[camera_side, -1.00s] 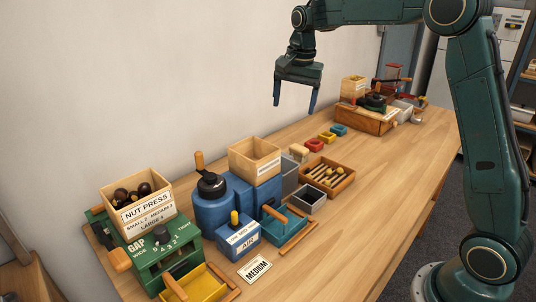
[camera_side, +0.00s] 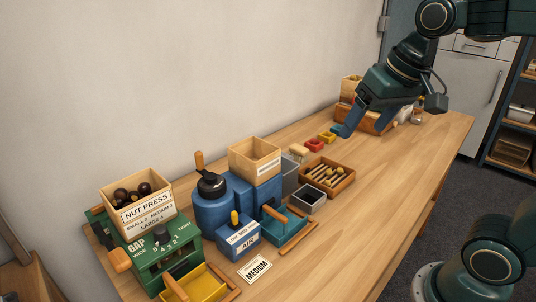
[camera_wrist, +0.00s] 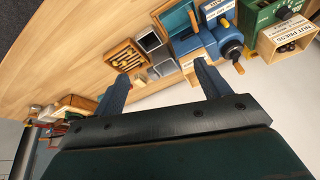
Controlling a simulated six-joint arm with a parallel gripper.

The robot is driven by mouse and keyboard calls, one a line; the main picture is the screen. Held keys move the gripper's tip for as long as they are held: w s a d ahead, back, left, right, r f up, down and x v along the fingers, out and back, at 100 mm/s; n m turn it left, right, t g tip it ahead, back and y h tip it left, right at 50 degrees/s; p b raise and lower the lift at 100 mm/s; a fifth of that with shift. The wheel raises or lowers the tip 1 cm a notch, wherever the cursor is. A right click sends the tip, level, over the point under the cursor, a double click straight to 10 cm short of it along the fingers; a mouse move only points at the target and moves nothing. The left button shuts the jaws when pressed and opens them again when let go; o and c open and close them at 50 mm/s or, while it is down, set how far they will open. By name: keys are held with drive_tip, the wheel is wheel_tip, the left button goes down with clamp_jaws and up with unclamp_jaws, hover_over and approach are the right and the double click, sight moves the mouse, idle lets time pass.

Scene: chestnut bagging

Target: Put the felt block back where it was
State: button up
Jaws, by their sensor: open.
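A small pale beige block (camera_side: 299,152) stands on the bench behind the wooden tool tray in the side view; I cannot tell for sure that it is the felt block. My gripper (camera_side: 373,130) is at the far end of the bench, tilted, with its blue fingers apart and nothing seen between them. It is to the right of the beige block and clear of it. In the wrist view both fingers of my gripper (camera_wrist: 161,70) show spread, with the bench beyond them. My arm partly hides the wooden box at the far end.
The blue machine (camera_side: 220,205) and green nut press (camera_side: 165,245) stand at the near end. The right side of the bench is clear.

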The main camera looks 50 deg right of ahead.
drive_tip(key=s+a+f+n+t, duration=0.1)
drive_tip(key=s+f+n, duration=0.2)
drive_tip(key=s, duration=0.5)
drive_tip(key=shift+a+f, duration=0.2)
drive_tip(key=shift+f, duration=0.5)
idle(0.5)
